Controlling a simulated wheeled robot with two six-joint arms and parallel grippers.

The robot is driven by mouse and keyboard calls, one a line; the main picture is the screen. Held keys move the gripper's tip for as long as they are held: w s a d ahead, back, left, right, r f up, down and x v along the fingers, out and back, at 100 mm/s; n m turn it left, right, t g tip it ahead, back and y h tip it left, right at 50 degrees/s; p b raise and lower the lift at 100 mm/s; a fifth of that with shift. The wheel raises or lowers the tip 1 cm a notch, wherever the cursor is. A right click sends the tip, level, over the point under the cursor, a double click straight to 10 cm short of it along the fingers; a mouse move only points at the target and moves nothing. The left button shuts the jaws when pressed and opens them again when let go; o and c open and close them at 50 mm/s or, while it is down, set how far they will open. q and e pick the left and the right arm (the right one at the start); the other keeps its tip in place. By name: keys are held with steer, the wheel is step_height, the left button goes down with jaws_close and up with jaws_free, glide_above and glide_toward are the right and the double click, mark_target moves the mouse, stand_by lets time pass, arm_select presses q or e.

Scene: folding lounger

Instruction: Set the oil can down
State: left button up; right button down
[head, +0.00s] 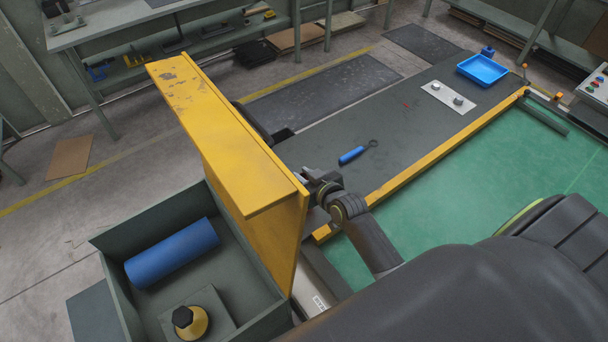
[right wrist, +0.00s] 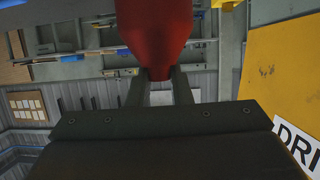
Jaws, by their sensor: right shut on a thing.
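My right gripper (right wrist: 161,74) is shut on a smooth red body, the oil can (right wrist: 155,32), in the right wrist view. The can is wide at the top of that view and narrows toward the fingers; its upper part is cut off by the frame edge. In the head view my right arm reaches in beside a tall yellow panel, and the fingers and the red can are hidden there. My left gripper is in no view.
The yellow panel (head: 225,135) stands close to my right wrist. Left of it is a grey bin (head: 160,218) with a blue roll (head: 172,252) and a yellow part with a black knob (head: 190,322). A dark bench top (head: 400,130) holds a blue-handled tool (head: 355,153), a metal plate (head: 448,98) and a blue tray (head: 482,70).

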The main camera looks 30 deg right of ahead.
steer(key=c, duration=1.3)
jaws_free()
steer(key=shift+f, duration=0.1)
steer(key=shift+s, duration=0.1)
steer(key=shift+b+v, duration=0.95)
steer(key=shift+v, duration=5.05)
